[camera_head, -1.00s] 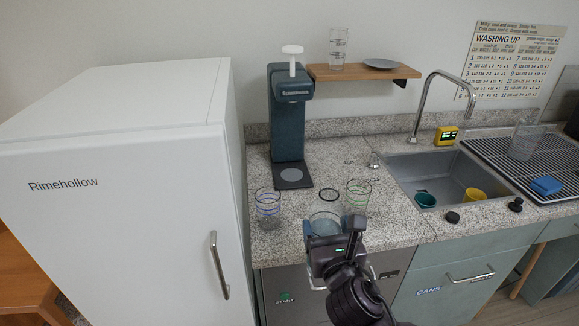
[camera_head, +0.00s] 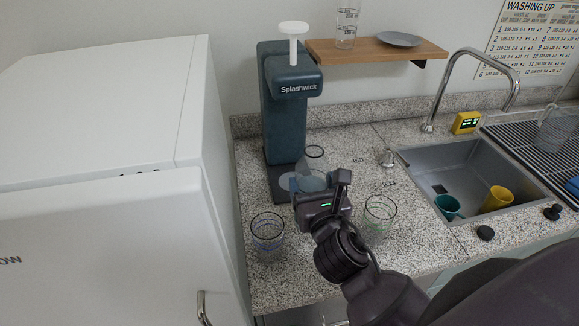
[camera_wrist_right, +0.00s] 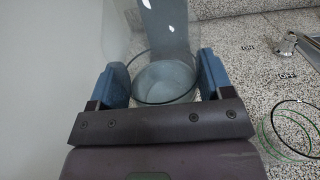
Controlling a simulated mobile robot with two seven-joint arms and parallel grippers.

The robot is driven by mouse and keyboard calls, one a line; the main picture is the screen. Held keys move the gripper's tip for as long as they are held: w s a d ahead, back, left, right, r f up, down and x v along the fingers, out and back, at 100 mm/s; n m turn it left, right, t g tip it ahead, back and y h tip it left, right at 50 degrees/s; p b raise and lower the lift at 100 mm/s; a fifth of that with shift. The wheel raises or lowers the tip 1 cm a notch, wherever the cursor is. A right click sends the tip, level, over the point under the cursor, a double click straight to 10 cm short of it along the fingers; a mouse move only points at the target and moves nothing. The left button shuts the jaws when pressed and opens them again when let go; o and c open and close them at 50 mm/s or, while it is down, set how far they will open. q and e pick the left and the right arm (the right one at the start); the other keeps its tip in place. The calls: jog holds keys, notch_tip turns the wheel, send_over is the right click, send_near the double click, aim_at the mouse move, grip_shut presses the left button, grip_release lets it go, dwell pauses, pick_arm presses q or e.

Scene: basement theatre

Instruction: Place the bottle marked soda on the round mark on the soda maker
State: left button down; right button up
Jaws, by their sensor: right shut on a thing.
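The dark teal soda maker (camera_head: 285,110) stands on the counter, with a white knob on top. Its low base carries a pale round mark (camera_head: 288,182), partly covered from view. My right gripper (camera_head: 318,192) is shut on a clear bottle (camera_head: 313,180), seen in front of the right part of the base. The bottle looks upright; its dark rim shows above. In the right wrist view the bottle (camera_wrist_right: 165,85) sits between both fingers, with the soda maker's column (camera_wrist_right: 168,28) beyond. I cannot read any marking on it, nor tell whether its bottom touches the base. My left gripper is out of view.
A blue-banded glass (camera_head: 267,232) stands front left and a green-banded glass (camera_head: 378,215) right of my gripper. The white fridge (camera_head: 110,170) bounds the left. A shelf (camera_head: 350,53) hangs at right above; the sink (camera_head: 470,160) lies to the right.

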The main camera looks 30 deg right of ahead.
jog(key=f+x, duration=0.3)
jog(key=x, duration=1.4)
jog(key=shift+w, duration=0.35)
jog(key=shift+d+f, duration=0.1)
jog(key=shift+f, duration=0.2)
jog(key=o, duration=0.9)
jog(key=shift+r, duration=0.1)
jog(key=v, duration=1.2)
